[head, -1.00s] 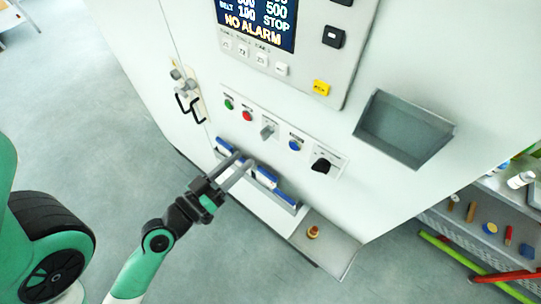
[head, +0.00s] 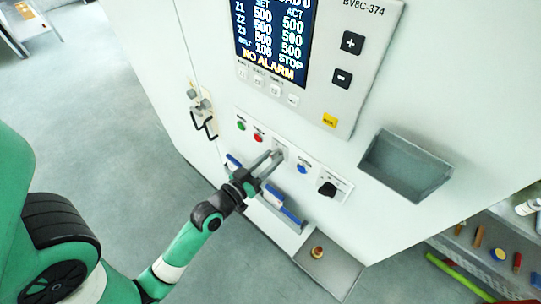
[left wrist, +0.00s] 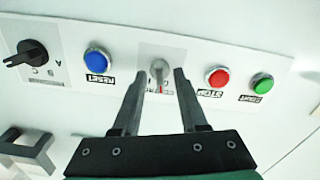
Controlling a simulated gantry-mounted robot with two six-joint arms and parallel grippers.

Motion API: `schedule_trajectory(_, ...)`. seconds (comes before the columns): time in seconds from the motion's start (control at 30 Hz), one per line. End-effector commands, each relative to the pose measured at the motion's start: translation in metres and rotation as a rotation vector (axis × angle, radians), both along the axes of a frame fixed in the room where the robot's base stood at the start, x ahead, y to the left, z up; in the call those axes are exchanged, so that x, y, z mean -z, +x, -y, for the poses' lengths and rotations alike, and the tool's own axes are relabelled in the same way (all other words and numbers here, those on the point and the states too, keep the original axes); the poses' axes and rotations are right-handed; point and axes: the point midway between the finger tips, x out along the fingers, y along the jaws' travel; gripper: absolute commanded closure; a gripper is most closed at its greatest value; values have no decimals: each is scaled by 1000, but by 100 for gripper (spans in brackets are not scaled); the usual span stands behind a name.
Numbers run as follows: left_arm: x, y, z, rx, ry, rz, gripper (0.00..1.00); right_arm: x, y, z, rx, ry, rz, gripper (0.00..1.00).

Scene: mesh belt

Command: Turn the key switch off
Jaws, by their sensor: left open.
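The key switch (left wrist: 158,70) is a grey metal knob on a white plate, seen in the left wrist view between a blue button and a red button. A small red mark shows at its lower side. My left gripper (left wrist: 160,76) is open, with one finger on each side of the key switch. I cannot tell whether either finger touches it. In the head view my left gripper (head: 272,158) is at the button row, and its fingers partly cover the key switch. My right gripper is not in view.
The row also has a green button (left wrist: 262,84), a red button (left wrist: 217,77), a blue button (left wrist: 97,61) and a black selector knob (left wrist: 32,53). A display (head: 272,40) is above. A grey bin (head: 405,165) is at the right, and blue-topped handles (head: 283,211) sit below.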

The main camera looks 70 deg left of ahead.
Motion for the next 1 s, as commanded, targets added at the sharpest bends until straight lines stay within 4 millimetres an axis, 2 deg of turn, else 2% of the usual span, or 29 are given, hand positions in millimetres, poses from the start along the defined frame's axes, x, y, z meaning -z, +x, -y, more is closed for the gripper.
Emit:
schedule_trajectory(0.27,1,2,-1,0,0,-1,57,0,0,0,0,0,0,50)
schedule_trajectory(0.5,1,2,-1,0,0,-1,100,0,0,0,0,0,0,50)
schedule_trajectory(0.7,0,2,-1,0,-15,6,100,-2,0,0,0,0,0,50)
schedule_trajectory(0.87,-2,2,-1,0,-181,90,100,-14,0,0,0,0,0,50)
schedule_trajectory(1.0,0,2,-1,0,-264,136,100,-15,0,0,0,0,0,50)
